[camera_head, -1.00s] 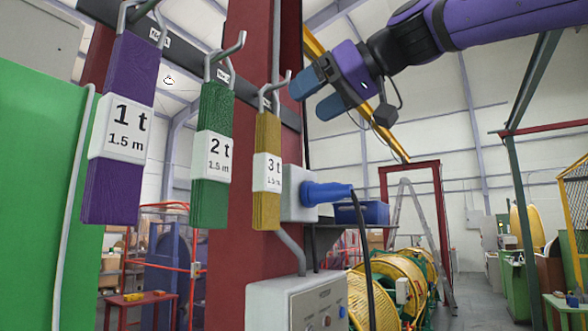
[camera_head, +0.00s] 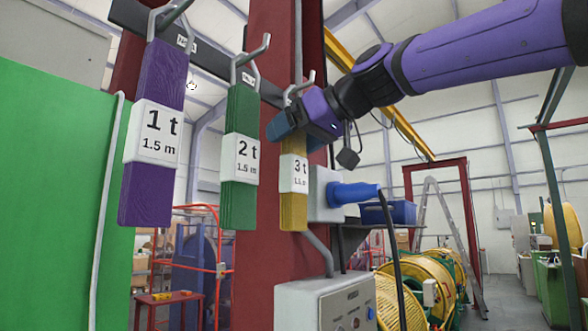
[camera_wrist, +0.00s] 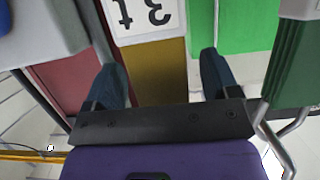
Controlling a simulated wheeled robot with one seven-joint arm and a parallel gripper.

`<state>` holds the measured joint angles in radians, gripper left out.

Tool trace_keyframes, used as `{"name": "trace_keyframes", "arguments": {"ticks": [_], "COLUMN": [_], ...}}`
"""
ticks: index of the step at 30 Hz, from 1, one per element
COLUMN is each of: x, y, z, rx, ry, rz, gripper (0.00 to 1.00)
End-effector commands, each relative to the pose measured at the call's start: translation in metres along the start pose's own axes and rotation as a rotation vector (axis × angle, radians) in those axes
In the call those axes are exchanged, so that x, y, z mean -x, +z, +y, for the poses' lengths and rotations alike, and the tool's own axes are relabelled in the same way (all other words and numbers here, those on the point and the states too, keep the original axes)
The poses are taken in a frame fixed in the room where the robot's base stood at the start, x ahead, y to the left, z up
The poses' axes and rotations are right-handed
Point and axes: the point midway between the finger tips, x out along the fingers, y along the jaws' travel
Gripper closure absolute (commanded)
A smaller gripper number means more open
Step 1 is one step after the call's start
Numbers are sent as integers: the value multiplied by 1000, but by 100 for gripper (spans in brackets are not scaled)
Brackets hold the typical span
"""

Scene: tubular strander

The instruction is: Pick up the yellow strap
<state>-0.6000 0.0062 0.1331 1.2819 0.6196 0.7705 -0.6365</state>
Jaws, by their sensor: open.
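The yellow strap (camera_head: 293,205) hangs from a hook on the dark rail, with a white label reading 3 t. In the head view my gripper (camera_head: 290,128) covers the strap's upper part, above the label. In the wrist view the yellow strap (camera_wrist: 158,70) lies between my two dark blue fingers, with a visible gap on each side. My gripper (camera_wrist: 165,80) is open and not closed on it. The label (camera_wrist: 145,18) appears upside down at the top of that view.
A green 2 t strap (camera_head: 239,195) and a purple 1 t strap (camera_head: 150,195) hang to the left on the same rail (camera_head: 215,62). A socket with a blue plug (camera_head: 352,193) and a control box (camera_head: 325,305) sit to the right and below.

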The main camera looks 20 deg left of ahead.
Motion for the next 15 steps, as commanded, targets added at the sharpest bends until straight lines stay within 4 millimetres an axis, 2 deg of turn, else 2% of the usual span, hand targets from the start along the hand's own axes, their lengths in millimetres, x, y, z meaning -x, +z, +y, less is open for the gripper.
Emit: {"name": "trace_keyframes", "arguments": {"ticks": [5,15], "x": [0,1], "y": [0,0], "z": [0,0], "rx": [0,0], "ry": [0,0], "rz": [1,1], "gripper": [19,97]}}
